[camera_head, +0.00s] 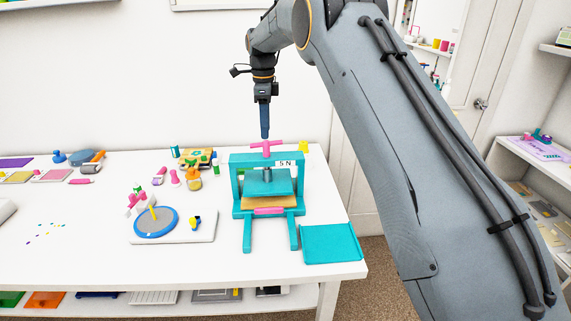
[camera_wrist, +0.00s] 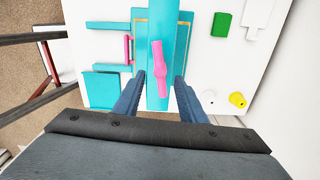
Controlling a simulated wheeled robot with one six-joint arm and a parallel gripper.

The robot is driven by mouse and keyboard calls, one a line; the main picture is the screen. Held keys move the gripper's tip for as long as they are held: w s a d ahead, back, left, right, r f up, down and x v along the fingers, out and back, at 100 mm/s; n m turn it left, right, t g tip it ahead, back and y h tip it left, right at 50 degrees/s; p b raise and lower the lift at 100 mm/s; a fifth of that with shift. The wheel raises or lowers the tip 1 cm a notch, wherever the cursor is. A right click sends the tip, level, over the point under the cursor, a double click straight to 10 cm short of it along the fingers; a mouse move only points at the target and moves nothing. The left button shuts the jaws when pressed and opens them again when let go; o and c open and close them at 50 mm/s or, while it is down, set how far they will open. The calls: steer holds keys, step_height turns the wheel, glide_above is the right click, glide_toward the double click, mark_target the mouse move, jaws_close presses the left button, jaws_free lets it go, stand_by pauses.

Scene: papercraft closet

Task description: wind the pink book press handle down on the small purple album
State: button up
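The teal book press (camera_head: 244,205) stands near the right end of the white table. Its pink T-shaped handle (camera_head: 266,149) sits on top of the crossbeam. The teal platen (camera_head: 267,183) is over a tan board (camera_head: 270,203), with a pink bar at the front below. I cannot make out the small purple album in the press. My gripper (camera_head: 265,137) points down just above the handle. In the wrist view, my gripper (camera_wrist: 158,98) has its fingers apart and empty, one on either side of the teal beam below. The pink handle (camera_wrist: 160,68) lies obliquely ahead of them.
A teal tray (camera_head: 331,244) lies at the table's front right corner. A white board with a blue disc (camera_head: 155,222) is left of the press. Small tools and a yellow piece (camera_wrist: 237,99) are near the press. A shelf unit (camera_head: 536,150) stands at right.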

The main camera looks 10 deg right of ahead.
step_height(320, 180, up, 5)
steer(key=shift+f+p, duration=0.2)
steer(key=shift+p, duration=0.65)
steer(key=shift+o, duration=0.2)
